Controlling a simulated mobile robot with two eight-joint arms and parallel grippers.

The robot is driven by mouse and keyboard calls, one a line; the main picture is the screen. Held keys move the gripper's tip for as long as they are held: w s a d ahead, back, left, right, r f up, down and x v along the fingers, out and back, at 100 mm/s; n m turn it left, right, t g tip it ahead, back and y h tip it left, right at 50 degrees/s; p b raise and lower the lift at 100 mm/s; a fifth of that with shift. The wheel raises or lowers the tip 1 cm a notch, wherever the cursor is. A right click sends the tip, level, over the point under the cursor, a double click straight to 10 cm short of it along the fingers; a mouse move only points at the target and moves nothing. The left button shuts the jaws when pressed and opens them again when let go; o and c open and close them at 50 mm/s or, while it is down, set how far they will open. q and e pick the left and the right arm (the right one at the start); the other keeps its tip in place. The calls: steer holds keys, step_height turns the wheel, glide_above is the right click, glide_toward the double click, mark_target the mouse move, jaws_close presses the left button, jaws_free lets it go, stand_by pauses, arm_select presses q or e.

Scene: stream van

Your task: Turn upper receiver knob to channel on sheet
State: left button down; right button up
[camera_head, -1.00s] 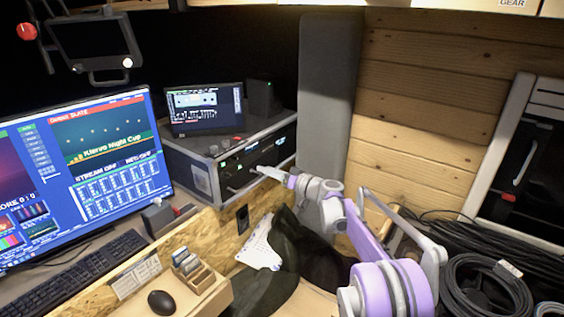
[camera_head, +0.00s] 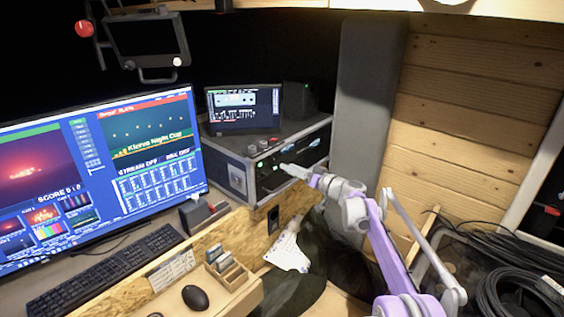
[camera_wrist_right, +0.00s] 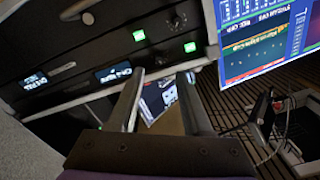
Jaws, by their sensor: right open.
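The receiver rack (camera_head: 237,178) stands in a grey-edged case right of the big monitor. Its dark front shows small lit green displays (camera_wrist_right: 190,47) and bluish text displays (camera_wrist_right: 115,71) in the right wrist view. Which one is the upper receiver knob I cannot tell. My right gripper (camera_head: 287,168) is in front of the rack. In the right wrist view its fingers (camera_wrist_right: 160,85) are apart with no knob between them.
A small monitor (camera_head: 243,108) stands on the case. The big monitor (camera_head: 100,180), keyboard (camera_head: 105,272), mouse (camera_head: 195,298) and card box (camera_head: 226,270) are at left. Coiled cables (camera_head: 520,295) lie at right. A grey upright panel (camera_head: 368,110) stands behind my right arm.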

mark_target(275, 160)
steer(key=p+x, duration=0.1)
steer(key=x, duration=0.4)
steer(key=shift+w+a, duration=0.25)
steer(key=shift+w, duration=0.05)
jaws_close()
